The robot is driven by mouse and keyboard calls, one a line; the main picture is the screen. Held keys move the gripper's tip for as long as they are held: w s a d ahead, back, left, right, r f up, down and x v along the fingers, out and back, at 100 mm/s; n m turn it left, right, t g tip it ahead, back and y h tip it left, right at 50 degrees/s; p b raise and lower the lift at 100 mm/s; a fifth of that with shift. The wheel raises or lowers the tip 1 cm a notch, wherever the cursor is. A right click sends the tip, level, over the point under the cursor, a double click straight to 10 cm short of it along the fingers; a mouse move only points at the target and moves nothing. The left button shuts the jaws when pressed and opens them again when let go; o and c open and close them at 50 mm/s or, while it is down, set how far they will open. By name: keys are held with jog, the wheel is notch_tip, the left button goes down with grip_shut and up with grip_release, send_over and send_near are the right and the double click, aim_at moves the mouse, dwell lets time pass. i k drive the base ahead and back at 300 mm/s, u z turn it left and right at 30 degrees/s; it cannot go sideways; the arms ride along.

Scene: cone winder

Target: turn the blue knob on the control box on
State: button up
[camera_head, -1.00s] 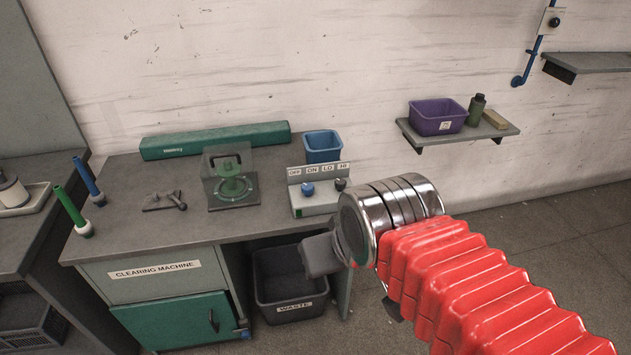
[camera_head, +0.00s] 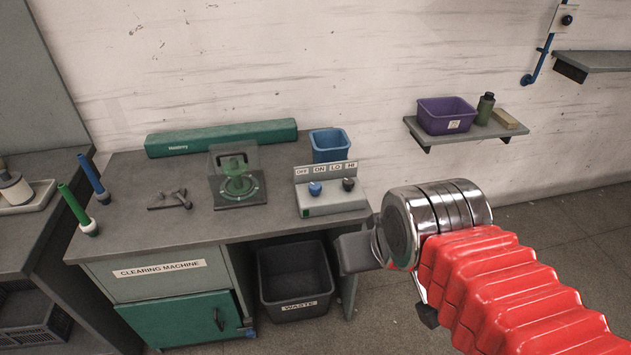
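The control box (camera_head: 333,203) is a small light grey box on the right part of the grey workbench. It carries a blue knob (camera_head: 315,188) on the left and a black knob (camera_head: 348,184) on the right. Labels OFF, ON, LO and HI stand on its back panel. My gripper (camera_head: 352,252) is a dark grey end on a chrome wrist with a red ribbed sleeve. It is in front of the bench, below and right of the control box, apart from it. Its fingers are mostly hidden by the wrist, so I cannot see whether they are open.
A blue bin (camera_head: 329,146) stands behind the control box. A clear-shielded green device (camera_head: 238,180) and a metal tool (camera_head: 169,200) are to its left. A black waste bin (camera_head: 296,282) is under the bench. A wall shelf (camera_head: 466,131) holds a purple bin (camera_head: 447,115).

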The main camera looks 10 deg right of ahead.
aim_at(314, 187)
jog(key=i, duration=1)
